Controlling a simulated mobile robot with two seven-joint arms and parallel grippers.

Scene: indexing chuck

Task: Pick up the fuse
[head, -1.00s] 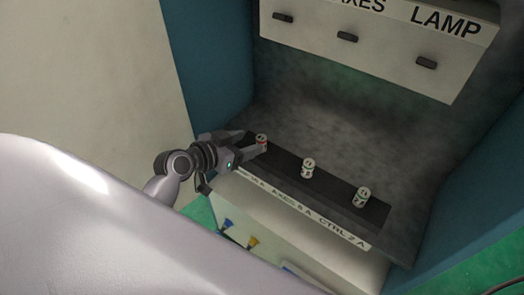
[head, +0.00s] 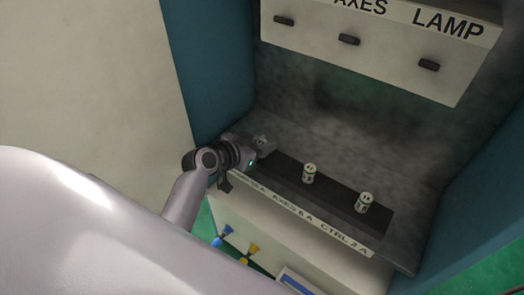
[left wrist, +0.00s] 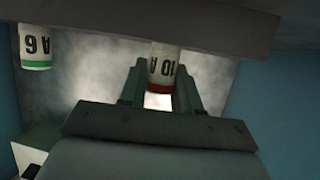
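The red-banded fuse (left wrist: 162,68), marked 10 A, sits between the fingers of my left gripper (left wrist: 161,85) in the left wrist view, which shows it upside down. The fingers lie close against both its sides, with no clear gap. In the head view my left gripper (head: 263,143) covers most of this fuse at the left end of the dark strip (head: 336,198). Whether the fuse still touches the strip cannot be told. My right gripper is not in view.
Two green-banded fuses, a middle one (head: 309,173) and a right one (head: 365,203), stand upright on the strip. A panel (head: 390,60) with dark handles hangs above. Teal side walls (head: 208,75) flank the space. Blue and yellow-handled items (head: 253,250) are below.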

